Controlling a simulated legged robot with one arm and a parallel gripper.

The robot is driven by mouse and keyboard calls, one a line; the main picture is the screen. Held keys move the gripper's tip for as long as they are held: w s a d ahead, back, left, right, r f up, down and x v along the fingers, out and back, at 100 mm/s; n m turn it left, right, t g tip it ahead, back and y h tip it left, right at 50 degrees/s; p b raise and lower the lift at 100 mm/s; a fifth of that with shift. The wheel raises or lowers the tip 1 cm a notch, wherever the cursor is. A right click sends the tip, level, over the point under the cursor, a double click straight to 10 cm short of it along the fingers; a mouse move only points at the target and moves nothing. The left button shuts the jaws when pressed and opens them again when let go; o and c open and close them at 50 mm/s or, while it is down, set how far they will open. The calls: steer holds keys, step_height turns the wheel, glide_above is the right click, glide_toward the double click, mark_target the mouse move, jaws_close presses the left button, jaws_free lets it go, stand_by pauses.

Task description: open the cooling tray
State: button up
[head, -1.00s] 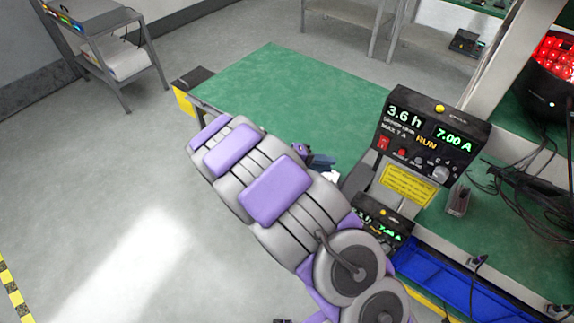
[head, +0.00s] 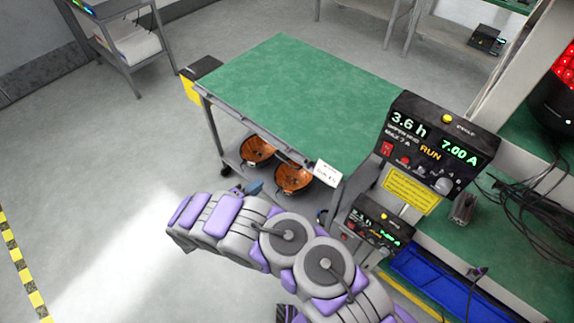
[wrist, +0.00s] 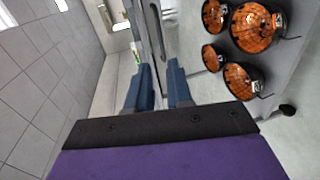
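No part in view can be told for certain as the cooling tray. A green-topped bench (head: 300,85) stands ahead, with a grey front edge and a white label card (head: 327,173) at its near corner; its writing is too small to read. My gripper (head: 255,188) is in front of the bench, in free space, mostly hidden behind my arm in the head view. In the wrist view my gripper (wrist: 159,66) shows two blue fingers apart with nothing between them. The grey bench edge runs just past the fingertips.
Orange-and-black bowls (head: 258,150) sit on the shelf under the bench; several show in the wrist view (wrist: 256,27). A control box (head: 432,145) reads 3.6 h, 7.00 A, RUN. A blue bin (head: 440,280) and cables are at right.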

steer(key=b+x, duration=0.3)
steer(key=x, duration=1.3)
steer(key=shift+w, duration=0.15)
steer(key=shift+d, duration=0.1)
steer(key=shift+c, duration=0.2)
steer(key=c, duration=0.3)
jaws_close()
